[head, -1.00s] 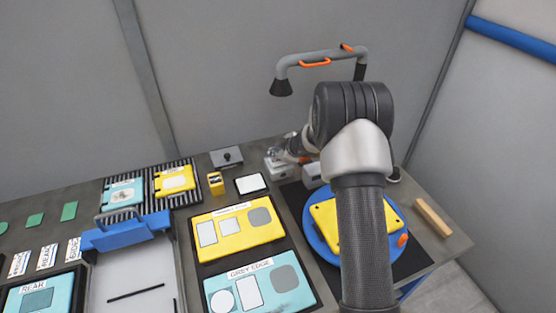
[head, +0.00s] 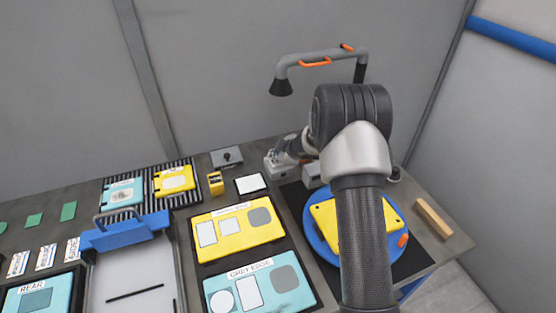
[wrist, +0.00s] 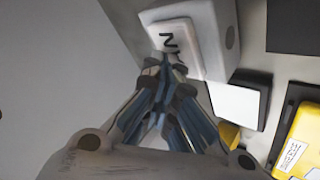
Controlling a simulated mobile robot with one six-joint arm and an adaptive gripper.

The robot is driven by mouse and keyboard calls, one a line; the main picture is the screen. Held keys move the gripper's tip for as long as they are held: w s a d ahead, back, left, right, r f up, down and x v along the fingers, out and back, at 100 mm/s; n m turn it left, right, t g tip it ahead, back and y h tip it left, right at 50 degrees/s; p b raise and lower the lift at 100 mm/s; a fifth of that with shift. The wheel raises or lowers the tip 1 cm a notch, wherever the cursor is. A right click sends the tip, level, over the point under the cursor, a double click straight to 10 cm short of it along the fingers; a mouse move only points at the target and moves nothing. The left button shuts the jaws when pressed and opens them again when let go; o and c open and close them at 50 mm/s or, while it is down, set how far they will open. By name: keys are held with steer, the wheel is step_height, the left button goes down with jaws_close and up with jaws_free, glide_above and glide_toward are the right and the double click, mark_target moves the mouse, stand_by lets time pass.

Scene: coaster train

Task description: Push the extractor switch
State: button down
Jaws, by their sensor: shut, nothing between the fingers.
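The extractor switch appears to be a pale box (head: 275,168) at the back of the bench, below the grey extractor pipe (head: 318,62) with its black cone. In the wrist view a white switch plate (wrist: 177,36) with a black mark is on the pale housing (wrist: 219,38). My gripper (wrist: 164,67) is shut and empty, its fingertips at the lower edge of the plate. I cannot tell whether they touch it. In the head view my gripper (head: 282,159) is at the box and partly hidden behind my own arm.
A grey box with a black knob (head: 227,157), a small yellow block (head: 216,184) and a white-faced pad (head: 250,185) are left of the switch. A blue turntable (head: 314,236) with a yellow plate (head: 328,226) is in front. A wooden bar (head: 433,218) lies right.

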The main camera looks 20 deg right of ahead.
mark_target(277, 162)
steer(key=shift+r+p, duration=0.75)
steer(key=shift+p, duration=0.3)
step_height(277, 162, up, 6)
steer(key=p, duration=0.6)
